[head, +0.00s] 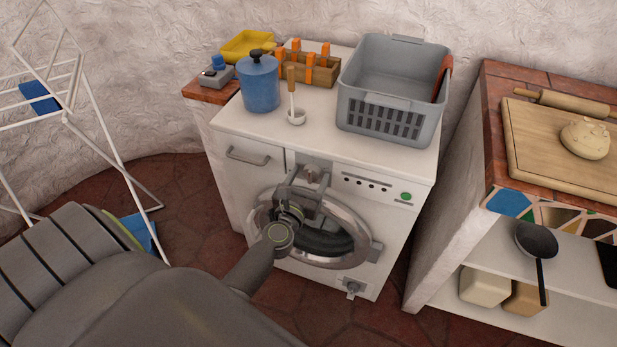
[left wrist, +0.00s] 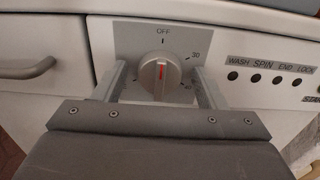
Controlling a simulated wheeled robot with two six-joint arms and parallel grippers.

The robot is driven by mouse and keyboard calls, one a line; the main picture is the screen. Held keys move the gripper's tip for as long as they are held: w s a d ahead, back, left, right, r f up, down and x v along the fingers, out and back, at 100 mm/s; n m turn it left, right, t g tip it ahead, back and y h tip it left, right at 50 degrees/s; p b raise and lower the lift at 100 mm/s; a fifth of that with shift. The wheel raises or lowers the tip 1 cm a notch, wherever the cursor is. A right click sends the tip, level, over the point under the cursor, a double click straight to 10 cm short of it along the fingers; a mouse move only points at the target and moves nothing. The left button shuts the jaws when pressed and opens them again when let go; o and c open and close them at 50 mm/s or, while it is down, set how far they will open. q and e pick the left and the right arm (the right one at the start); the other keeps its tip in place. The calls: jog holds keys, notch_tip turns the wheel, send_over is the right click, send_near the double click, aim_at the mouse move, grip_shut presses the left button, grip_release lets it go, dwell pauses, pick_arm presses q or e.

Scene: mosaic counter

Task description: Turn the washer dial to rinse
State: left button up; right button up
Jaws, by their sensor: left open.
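The washer (head: 330,180) stands under the white counter top, with its round door below the control panel. Its dial (head: 312,173) is a grey round knob at the panel's left end. In the left wrist view the dial (left wrist: 160,73) has a raised grip bar with a red line, standing about vertical. "OFF" is printed above it and "30" at upper right; the lower markings are partly hidden by my gripper. My left gripper (head: 305,187) is open in front of the panel, one finger on each side of the dial, with visible gaps. My right gripper is not in view.
Right of the dial are several indicator lights and a green button (head: 406,196). A white drying rack (head: 60,80) stands left.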

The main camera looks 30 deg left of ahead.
pick_arm(q)
jog(key=c, duration=1)
jog(key=shift+o, duration=0.2)
